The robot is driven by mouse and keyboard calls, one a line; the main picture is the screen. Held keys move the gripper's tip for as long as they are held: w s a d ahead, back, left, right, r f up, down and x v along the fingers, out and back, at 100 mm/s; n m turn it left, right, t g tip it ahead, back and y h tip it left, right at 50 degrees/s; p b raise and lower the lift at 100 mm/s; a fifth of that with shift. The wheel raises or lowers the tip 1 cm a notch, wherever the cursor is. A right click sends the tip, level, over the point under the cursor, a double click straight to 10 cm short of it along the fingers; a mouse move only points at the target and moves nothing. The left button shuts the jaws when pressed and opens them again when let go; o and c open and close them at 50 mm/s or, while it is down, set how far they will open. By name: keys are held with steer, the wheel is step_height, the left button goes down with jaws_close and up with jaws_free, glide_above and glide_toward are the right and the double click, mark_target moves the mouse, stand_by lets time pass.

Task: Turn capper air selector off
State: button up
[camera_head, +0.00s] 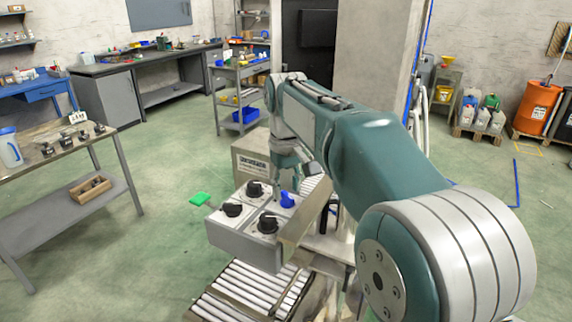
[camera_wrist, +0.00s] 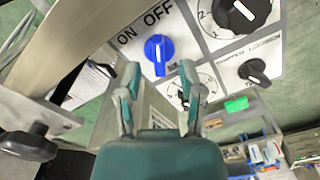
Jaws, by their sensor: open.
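A blue knob (camera_wrist: 158,50) sits on a white panel, with the words ON and OFF printed beside it. A white line runs along its face; which word it is set to, I cannot tell. It also shows in the head view (camera_head: 287,200), on the right of a grey control box (camera_head: 240,245). My gripper (camera_wrist: 160,72) is open and empty. Its two fingers stand apart, with the tips near the blue knob in the wrist picture; I cannot tell whether they touch it. In the head view my arm partly hides the gripper above the box.
Several black knobs share the panel, including a large numbered one (camera_wrist: 240,14) and a smaller one (camera_wrist: 254,72). A metal plate (camera_head: 304,210) rises along the box's right side. A roller conveyor (camera_head: 240,292) runs below. A workbench (camera_head: 50,150) stands left, with open floor between.

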mark_target(287, 194)
step_height(287, 194, up, 10)
stand_by(0.4)
steer(key=shift+r, duration=0.1)
steer(key=s+d+f+m+t, duration=0.1)
steer(key=s+d+f+t, duration=0.15)
steer(key=s, duration=0.45)
steer(key=s+d+f+m+t, duration=0.1)
steer(key=s+d+f+m, duration=0.1)
steer(key=s+d, duration=0.3)
steer(key=s+d+f+m+t, duration=0.2)
steer(key=s+f, duration=1)
steer(key=s, duration=0.1)
steer(key=shift+s+d+f, duration=0.15)
steer(key=shift+d, duration=0.25)
